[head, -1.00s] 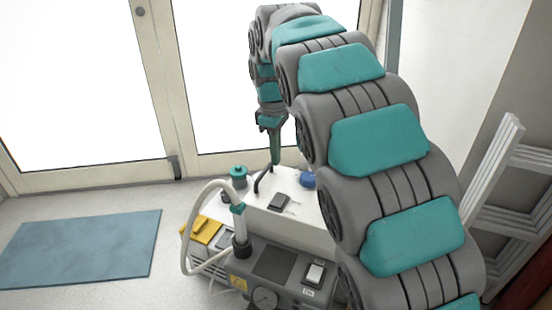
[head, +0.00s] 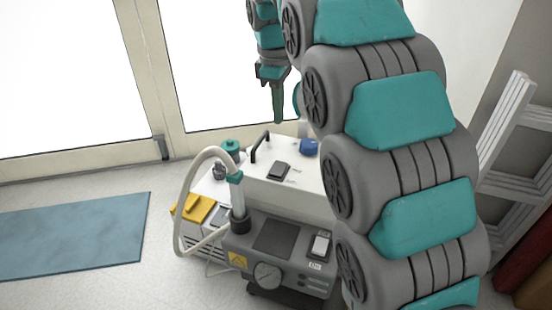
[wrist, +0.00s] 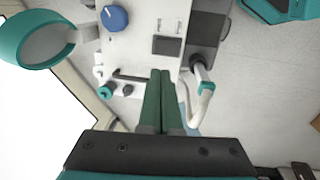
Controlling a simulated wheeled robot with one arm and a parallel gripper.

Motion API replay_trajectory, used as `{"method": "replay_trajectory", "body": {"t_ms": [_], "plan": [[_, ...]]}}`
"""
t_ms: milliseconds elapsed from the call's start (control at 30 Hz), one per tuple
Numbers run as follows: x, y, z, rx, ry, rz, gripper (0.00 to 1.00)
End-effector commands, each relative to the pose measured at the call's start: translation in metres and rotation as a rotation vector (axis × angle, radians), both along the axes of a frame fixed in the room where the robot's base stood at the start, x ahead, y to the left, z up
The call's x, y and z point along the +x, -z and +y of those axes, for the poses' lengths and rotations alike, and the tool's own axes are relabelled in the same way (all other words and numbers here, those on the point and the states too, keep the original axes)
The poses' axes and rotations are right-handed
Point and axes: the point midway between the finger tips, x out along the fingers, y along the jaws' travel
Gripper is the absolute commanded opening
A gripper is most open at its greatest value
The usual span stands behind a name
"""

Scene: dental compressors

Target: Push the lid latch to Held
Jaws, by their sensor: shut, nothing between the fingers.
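The white compressor housing (head: 255,191) has a dark, flat rectangular part on its top (head: 279,171), which may be the lid latch; small marks beside it are too small to read. This dark part also shows in the wrist view (wrist: 166,45), just beyond my fingertips. My gripper (head: 278,121) points down above the back of the housing, clear of its top. In the wrist view the green fingers (wrist: 161,72) are together with nothing between them. A black bar handle (head: 261,147) stands at the housing's back left edge.
A blue knob (head: 309,147) is on the housing's top. A grey unit with a gauge (head: 266,273), a white switch and a curved hose (head: 180,205) stands in front. A yellow part (head: 194,207) is at left. A blue mat (head: 75,237) lies on open floor.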

Motion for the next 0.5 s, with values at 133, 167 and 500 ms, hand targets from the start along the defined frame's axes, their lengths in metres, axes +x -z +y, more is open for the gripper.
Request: {"method": "replay_trajectory", "body": {"t_ms": [133, 167, 500], "plan": [[0.000, 0.000, 0.000, 0.000, 0.000, 0.000, 0.00], [0.000, 0.000, 0.000, 0.000, 0.000, 0.001, 0.00], [0.003, 0.036, -0.002, -0.002, 0.000, 0.006, 0.00]]}}
